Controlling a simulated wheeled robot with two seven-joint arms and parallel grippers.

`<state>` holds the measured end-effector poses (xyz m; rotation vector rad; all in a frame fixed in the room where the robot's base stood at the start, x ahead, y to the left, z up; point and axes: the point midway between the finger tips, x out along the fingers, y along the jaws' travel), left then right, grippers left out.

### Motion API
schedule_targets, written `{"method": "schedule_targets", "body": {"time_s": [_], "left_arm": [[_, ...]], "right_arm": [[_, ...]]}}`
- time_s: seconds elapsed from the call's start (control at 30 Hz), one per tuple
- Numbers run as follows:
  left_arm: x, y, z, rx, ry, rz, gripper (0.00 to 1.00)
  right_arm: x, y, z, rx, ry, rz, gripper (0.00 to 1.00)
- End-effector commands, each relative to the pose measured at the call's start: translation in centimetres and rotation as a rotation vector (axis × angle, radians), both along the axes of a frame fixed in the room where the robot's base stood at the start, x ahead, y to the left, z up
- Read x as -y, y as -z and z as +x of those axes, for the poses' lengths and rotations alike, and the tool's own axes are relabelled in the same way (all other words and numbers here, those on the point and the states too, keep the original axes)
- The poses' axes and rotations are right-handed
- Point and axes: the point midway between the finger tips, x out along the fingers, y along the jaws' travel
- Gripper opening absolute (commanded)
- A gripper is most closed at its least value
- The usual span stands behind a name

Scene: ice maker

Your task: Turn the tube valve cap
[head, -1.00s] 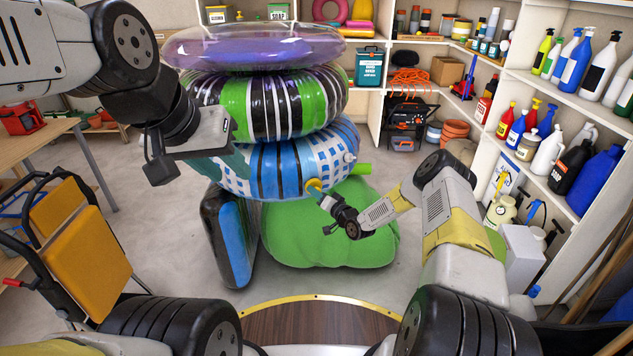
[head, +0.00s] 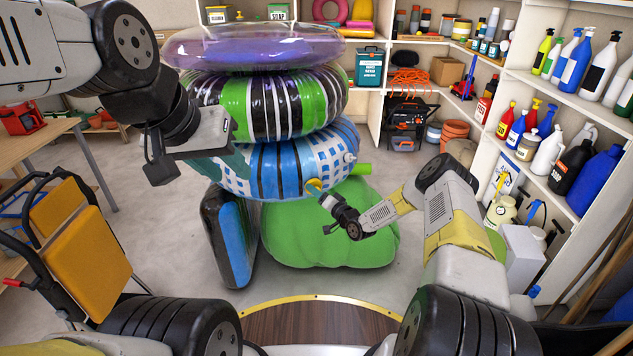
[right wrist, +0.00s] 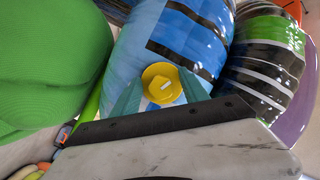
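The yellow valve cap (head: 314,186) sits on the front of the blue and white inflatable tube (head: 285,168). The cap (right wrist: 162,83) shows large in the right wrist view, with a raised bar across its face. My right gripper (head: 320,192) is at the cap, with one teal finger on each side of it. The fingertips look close to its rim; I cannot tell whether they press on it. My left gripper (head: 236,162) is by the tube's left side, its fingers partly lost against the tube, so its opening is unclear.
A green and black ring (head: 270,105) and a clear purple one (head: 255,47) are stacked on the tube. A green cushion (head: 340,235) is below and a blue and black float (head: 228,235) leans at left.

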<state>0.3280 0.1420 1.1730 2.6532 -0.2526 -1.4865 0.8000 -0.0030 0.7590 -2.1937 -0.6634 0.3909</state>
Motion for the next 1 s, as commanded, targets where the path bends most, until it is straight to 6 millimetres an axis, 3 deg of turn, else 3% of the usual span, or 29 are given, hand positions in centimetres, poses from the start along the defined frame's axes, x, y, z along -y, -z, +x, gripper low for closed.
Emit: {"method": "schedule_targets", "body": {"time_s": [0.27,0.7,1.0], "left_arm": [[0.0,0.0,0.0,0.0,0.0,0.0,0.36],[0.0,0.0,0.0,0.0,0.0,0.0,0.36],[0.0,0.0,0.0,0.0,0.0,0.0,0.36]], "right_arm": [[0.2,0.0,-0.3,0.0,-0.001,-0.001,0.52],[4.0,-0.4,-5.7,0.0,0.0,0.0,0.52],[4.5,-0.4,-6.4,0.0,0.0,0.0,0.52]]}}
